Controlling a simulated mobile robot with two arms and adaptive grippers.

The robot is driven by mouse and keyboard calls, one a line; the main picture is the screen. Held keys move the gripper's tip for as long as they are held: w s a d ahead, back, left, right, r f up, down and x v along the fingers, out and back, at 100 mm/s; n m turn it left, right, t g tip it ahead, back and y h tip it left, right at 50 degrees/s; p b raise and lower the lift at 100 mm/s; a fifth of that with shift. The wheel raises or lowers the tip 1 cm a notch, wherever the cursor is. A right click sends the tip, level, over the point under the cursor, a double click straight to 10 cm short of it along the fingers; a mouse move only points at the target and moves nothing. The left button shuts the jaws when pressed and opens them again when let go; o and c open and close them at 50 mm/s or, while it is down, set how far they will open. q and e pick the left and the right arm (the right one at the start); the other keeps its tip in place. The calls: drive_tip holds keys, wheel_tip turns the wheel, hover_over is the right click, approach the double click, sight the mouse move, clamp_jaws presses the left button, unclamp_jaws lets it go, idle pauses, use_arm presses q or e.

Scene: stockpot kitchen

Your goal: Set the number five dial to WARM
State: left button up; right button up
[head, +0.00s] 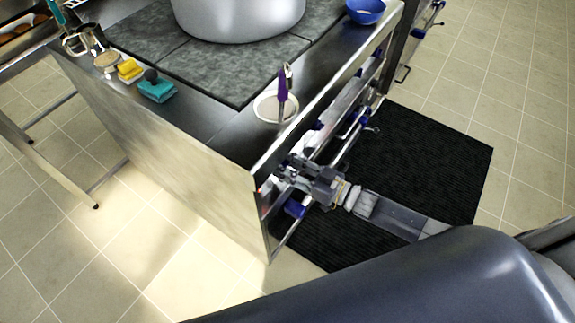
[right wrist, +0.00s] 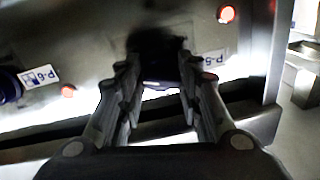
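The number five dial (right wrist: 160,85) shows only as a blue edge with a dark, shadowed area above it, beside the P-5 label (right wrist: 208,58) in the right wrist view. My right gripper (right wrist: 158,62) has its two fingers apart, one on each side of this dial. I cannot tell whether they touch it. In the head view my right gripper (head: 300,178) is at the stove's front panel. The dial's pointer and its WARM mark cannot be made out. My left gripper is not in view.
Another blue dial with a P-6 label (right wrist: 39,76) is at the left in the wrist view. Red lights (right wrist: 227,14) glow on the panel. A large pot (head: 238,18) stands on the stove. A black mat (head: 440,160) lies on the floor in front.

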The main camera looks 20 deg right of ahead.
drive_tip(key=shift+n, duration=0.3)
drive_tip(key=n, duration=0.5)
drive_tip(key=shift+r+n+h, duration=0.1)
drive_tip(key=shift+n+h, duration=0.3)
drive_tip(key=shift+n, duration=2.1)
drive_tip(key=o, duration=1.1)
drive_tip(key=shift+c, duration=0.2)
drive_tip(key=shift+s+d, duration=0.1)
